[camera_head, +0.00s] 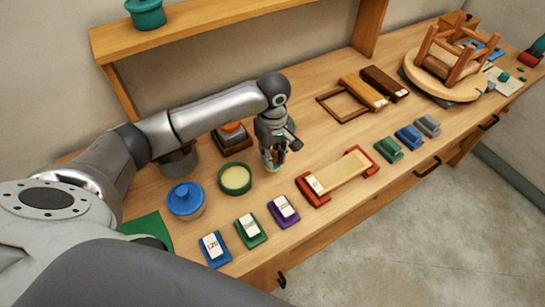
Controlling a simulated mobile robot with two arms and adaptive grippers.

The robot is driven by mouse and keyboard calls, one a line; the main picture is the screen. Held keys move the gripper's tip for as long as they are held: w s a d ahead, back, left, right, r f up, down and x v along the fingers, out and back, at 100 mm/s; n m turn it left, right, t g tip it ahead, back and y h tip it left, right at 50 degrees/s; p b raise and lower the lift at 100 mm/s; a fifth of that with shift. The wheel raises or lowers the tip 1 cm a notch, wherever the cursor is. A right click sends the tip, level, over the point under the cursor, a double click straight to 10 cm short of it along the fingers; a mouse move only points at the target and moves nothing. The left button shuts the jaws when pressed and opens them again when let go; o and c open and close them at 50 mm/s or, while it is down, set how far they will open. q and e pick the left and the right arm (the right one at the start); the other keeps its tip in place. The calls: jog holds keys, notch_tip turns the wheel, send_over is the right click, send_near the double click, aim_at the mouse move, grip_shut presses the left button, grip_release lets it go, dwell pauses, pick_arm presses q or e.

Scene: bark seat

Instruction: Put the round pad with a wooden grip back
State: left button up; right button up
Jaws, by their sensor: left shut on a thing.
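My left gripper (272,160) hangs over the wooden bench, pointing down, right of a round green tin with a pale yellow top (235,179). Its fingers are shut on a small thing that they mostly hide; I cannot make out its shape. I cannot clearly pick out the round pad with a wooden grip anywhere. My right gripper is out of the picture.
Behind the tin is an orange-topped thing on a dark block (231,135). Nearby are a blue lidded pot (185,200), several labelled blocks, a red-ended holder (337,178) and an empty wooden frame (343,104). A stool (452,55) lies upturned farther right.

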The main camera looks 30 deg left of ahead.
pick_arm(q)
jog(key=shift+w+a+f, duration=0.25)
jog(key=shift+a+f, duration=0.05)
jog(key=shift+f, duration=0.2)
notch_tip(320, 180, down, 2)
jog(key=shift+d+p, duration=0.1)
jog(key=shift+p, duration=0.95)
jog(key=shift+f, duration=0.5)
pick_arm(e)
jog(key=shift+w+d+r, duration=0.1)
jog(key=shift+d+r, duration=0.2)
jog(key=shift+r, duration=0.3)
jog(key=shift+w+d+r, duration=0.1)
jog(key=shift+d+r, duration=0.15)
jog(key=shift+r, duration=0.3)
pick_arm(q)
jog(key=shift+f, duration=0.1)
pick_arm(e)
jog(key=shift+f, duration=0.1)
pick_arm(q)
jog(key=shift+f, duration=0.1)
jog(key=o, duration=0.9)
